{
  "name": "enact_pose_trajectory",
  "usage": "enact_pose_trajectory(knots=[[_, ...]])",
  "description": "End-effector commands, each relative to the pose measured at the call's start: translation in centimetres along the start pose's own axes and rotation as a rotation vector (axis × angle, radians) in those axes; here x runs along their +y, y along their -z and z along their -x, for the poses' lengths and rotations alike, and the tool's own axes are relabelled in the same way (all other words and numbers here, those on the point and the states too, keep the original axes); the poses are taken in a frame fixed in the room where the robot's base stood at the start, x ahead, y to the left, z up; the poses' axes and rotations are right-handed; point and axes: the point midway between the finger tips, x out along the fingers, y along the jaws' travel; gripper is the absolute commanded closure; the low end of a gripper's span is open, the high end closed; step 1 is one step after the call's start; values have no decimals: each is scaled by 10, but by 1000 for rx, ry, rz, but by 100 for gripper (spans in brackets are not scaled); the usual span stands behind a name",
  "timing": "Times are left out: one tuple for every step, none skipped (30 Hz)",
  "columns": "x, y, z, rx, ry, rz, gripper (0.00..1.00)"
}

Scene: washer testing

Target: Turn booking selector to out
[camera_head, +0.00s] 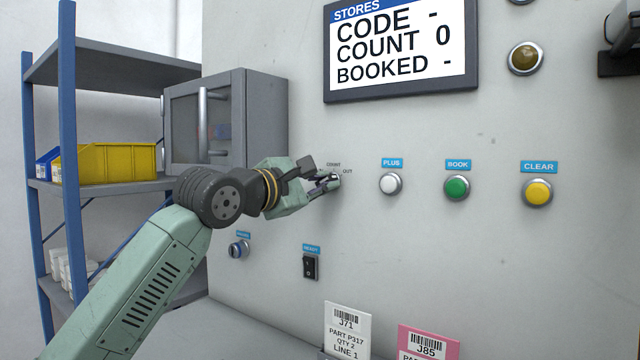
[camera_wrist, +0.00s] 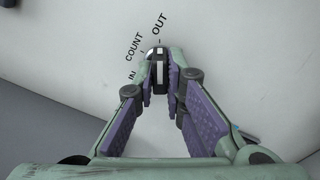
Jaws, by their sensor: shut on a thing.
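The booking selector (camera_wrist: 160,72) is a small dark knob with a light stripe, on the pale panel. In the wrist view the labels IN, COUNT and OUT (camera_wrist: 159,24) fan around its upper left. The knob's long axis appears to point up towards the OUT mark. My gripper (camera_wrist: 161,80) is shut on the selector, one purple-padded finger on each side. In the head view my gripper (camera_head: 330,182) reaches the panel from the left and hides the knob; only the COUNT and OUT labels show beside it.
A white PLUS button (camera_head: 390,183), a green BOOK button (camera_head: 456,187) and a yellow CLEAR button (camera_head: 537,193) are to the right. The display (camera_head: 400,45) reads COUNT 0, BOOKED -. A black rocker switch (camera_head: 310,267) is below. A grey cabinet (camera_head: 262,115) stands close left.

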Motion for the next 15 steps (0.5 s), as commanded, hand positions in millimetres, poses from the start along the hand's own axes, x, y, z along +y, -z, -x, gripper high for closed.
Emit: enact_pose_trajectory(knots=[[0, -1, 0, -1, -1, -3, 100], [0, -1, 0, -1, -1, -3, 100], [0, -1, 0, -1, -1, -3, 100], [0, -1, 0, -1, -1, -3, 100], [0, -1, 0, -1, -1, -2, 100], [0, -1, 0, -1, -1, -2, 87], [0, -1, 0, -1, -1, -2, 85], [0, -1, 0, -1, -1, -2, 83], [0, 0, 0, 0, -1, -2, 81], [0, 0, 0, 0, -1, -1, 79], [0, 0, 0, 0, -1, -1, 77], [0, 0, 0, 0, -1, -1, 74], [0, 0, 0, 0, -1, -1, 72], [0, 0, 0, 0, -1, -1, 70], [0, 0, 0, 0, -1, 0, 69]])
